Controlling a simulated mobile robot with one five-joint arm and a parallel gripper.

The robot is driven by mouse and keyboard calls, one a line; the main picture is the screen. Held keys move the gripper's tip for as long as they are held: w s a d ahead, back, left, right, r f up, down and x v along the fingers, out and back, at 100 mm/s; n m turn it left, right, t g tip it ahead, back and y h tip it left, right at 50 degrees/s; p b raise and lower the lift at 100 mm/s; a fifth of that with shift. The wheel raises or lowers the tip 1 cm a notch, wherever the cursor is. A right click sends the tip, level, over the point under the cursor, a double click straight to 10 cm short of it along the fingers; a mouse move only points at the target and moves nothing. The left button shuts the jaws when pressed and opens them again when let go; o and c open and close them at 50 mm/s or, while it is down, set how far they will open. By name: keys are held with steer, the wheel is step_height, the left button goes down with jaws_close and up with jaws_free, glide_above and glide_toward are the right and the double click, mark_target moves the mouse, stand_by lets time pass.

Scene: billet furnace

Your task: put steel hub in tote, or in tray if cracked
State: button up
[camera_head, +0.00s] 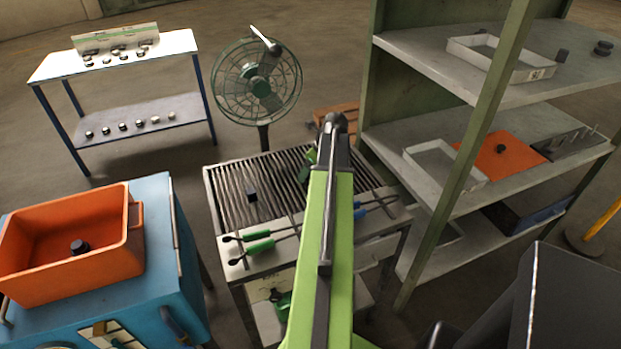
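A small dark steel piece (251,195), possibly the hub, stands on the slatted grate (228,186) left of my arm. It is too small to tell whether it is cracked. An orange tote (65,285) sits on the blue cabinet at the left, with a dark round piece (79,247) inside. A shallow pale tray (470,178) lies on the middle shelf at the right. Another white tray (505,70) lies on the top shelf. My green arm rises up the middle of the picture. My gripper cannot be made out; the arm appears to hide it.
Green- and blue-handled tongs (258,246) lie along the grate table's front. A fan (257,82) stands behind it. An orange mat (520,158) with a dark piece is on the shelf. A white table (150,65) holds several small parts. A green shelf post crosses the right side.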

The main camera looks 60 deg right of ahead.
jaws_close()
stand_by(0.3)
steer(key=shift+r, duration=0.15)
steer(key=shift+r+p, duration=0.55)
steer(key=shift+p, duration=0.1)
step_height(320, 180, up, 4)
steer(key=p, duration=0.4)
steer(key=s+d+r+p, duration=0.5)
steer(key=s+d, duration=0.1)
steer(key=s, duration=0.3)
steer(key=shift+s+d+r+p, duration=0.3)
steer(key=shift+d+r+p, duration=0.05)
